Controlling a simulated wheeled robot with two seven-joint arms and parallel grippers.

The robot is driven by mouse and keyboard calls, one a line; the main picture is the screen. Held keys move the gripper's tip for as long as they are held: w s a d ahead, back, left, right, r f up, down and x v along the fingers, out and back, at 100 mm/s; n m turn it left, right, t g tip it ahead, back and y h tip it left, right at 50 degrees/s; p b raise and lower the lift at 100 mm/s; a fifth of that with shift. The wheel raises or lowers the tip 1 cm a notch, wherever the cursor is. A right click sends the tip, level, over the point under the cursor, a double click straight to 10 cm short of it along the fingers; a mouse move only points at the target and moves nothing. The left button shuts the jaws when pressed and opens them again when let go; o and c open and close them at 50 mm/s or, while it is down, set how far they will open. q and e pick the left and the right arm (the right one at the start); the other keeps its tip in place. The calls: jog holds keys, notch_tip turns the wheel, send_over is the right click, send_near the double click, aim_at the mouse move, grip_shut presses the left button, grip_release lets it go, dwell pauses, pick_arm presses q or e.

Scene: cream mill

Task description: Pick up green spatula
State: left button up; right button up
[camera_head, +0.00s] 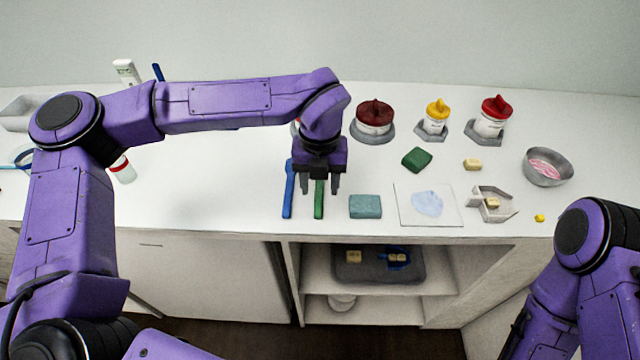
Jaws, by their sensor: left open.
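A green spatula (319,203) lies on the white counter near its front edge, its handle pointing toward the front. Its far part is hidden under my left gripper. My left gripper (320,190) points down over the green spatula with its two fingers apart, one on each side of it in the picture. I cannot tell how high the fingertips are above the counter. A blue spatula (288,195) lies just left of the green one. My right arm shows at the lower right, but its gripper is out of view.
A teal block (365,207) lies close to the right of the gripper. Farther right are a white sheet with a pale blue smear (447,217), a green block (417,159), a metal bowl (548,181) and lidded jars (375,117).

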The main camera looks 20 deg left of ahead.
pick_arm(q)
notch_tip(320, 180, down, 3)
jog(key=shift+a+r, duration=0.15)
grip_shut()
jog(key=shift+r, duration=0.1)
